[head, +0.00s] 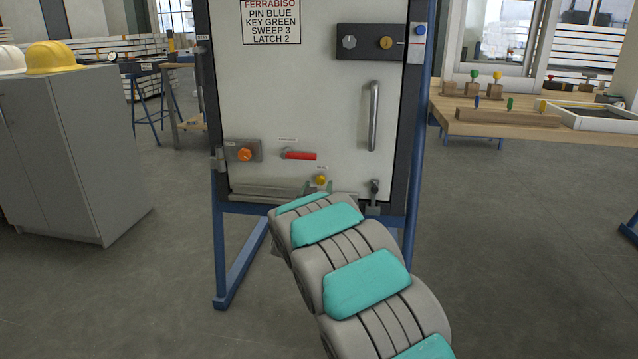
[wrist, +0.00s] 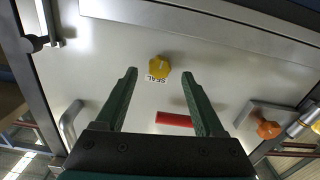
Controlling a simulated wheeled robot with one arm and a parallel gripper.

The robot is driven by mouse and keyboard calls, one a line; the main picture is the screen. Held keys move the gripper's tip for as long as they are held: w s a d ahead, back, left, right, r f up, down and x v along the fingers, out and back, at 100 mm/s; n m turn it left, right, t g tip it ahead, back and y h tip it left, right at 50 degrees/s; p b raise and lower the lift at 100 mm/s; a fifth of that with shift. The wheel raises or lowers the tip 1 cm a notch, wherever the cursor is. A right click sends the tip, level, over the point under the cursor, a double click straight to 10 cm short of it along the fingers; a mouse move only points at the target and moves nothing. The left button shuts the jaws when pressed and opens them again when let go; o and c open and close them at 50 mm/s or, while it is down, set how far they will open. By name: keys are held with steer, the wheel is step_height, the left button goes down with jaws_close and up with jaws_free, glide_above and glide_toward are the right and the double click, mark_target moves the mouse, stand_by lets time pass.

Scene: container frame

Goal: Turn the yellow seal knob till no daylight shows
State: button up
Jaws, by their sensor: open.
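The yellow seal knob (head: 320,180) sits low on the pale door panel (head: 330,105), above the door's bottom edge. In the wrist view the knob (wrist: 159,67) shows a pale mark on its face, and a "SEAL" label is beside it. My gripper (wrist: 159,75) is open, with its green fingertips on either side of the knob's place in the picture. No contact shows, and the exact gap to the knob is unclear. A grey strip (head: 265,192) runs along the door's bottom edge, partly hidden by my arm. I cannot tell whether daylight shows under it.
A red lever (head: 300,155) is up and left of the knob, with an orange knob (head: 245,154) farther left. A vertical handle (head: 374,116) and a small latch (head: 374,190) are on the right. A grey cabinet (head: 75,150) stands left, a workbench (head: 540,122) right.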

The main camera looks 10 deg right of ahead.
mark_target(320, 181)
steer(key=x, duration=0.3)
steer(key=shift+w+d, duration=0.1)
steer(key=shift+w, duration=0.25)
jaws_close()
stand_by(0.4)
